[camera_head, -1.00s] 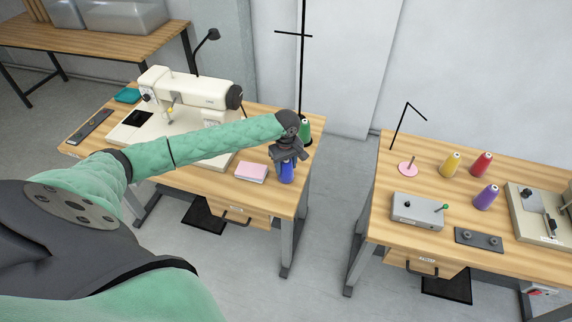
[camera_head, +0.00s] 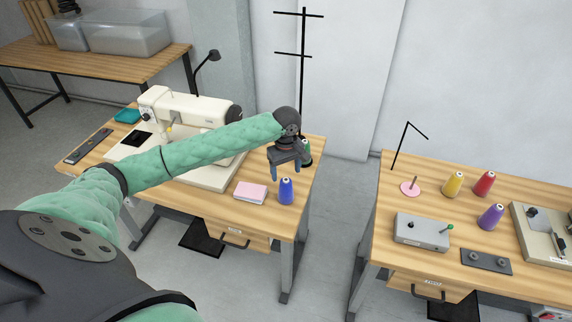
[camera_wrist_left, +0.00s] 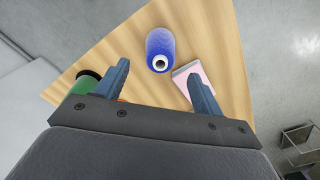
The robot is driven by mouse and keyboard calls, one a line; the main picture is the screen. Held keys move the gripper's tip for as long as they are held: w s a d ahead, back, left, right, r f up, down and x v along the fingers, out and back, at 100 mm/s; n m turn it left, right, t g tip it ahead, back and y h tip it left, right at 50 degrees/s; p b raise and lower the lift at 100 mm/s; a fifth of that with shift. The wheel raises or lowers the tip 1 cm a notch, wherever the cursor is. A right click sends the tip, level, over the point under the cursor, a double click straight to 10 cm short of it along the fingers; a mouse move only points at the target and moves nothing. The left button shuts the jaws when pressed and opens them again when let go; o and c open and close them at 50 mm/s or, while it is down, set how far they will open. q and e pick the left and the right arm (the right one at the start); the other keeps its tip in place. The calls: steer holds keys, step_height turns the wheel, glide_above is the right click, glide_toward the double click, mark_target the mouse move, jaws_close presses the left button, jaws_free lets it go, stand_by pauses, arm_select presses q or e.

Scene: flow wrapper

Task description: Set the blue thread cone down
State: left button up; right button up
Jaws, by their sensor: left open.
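The blue thread cone (camera_head: 286,191) stands upright on the left sewing table (camera_head: 216,203), near its right front corner. My right gripper is not in view.
A pink pad (camera_head: 250,193) lies just left of the cone. A green cone (camera_head: 306,152) is partly hidden behind my gripper. A cream sewing machine (camera_head: 185,125) stands further left. The right table (camera_head: 393,205) holds yellow, red and purple cones, beyond a floor gap.

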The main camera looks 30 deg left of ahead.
arm_select(q)
steer(key=shift+r+b, duration=0.45)
steer(key=shift+r, duration=1.85)
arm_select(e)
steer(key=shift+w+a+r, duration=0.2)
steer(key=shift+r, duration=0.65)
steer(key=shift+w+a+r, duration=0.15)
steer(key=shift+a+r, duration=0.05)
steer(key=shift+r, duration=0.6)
arm_select(q)
steer(key=s+d+f+m+t+h, duration=0.1)
steer(key=s+d+f+m, duration=0.3)
steer(key=s+d+f, duration=0.4)
steer(key=s+d+f+m+t+h, duration=0.1)
steer(key=s+d+f+m, duration=0.45)
steer(key=d, duration=0.35)
steer(key=s+f+m+t+y, duration=0.2)
steer(key=s+m, duration=0.2)
steer(key=s, duration=1.6)
step_height(320, 180, down, 22)
steer(key=w+d+g, duration=0.1)
steer(key=s+f, duration=0.3)
steer(key=f, duration=0.7)
steer(key=s+d+f+g, duration=0.1)
steer(key=s+f, duration=0.2)
steer(key=f, duration=0.7)
steer(key=shift+s+d+g+h, duration=0.15)
steer(key=shift+s+g+h, duration=0.05)
steer(key=shift+g+h, duration=0.1)
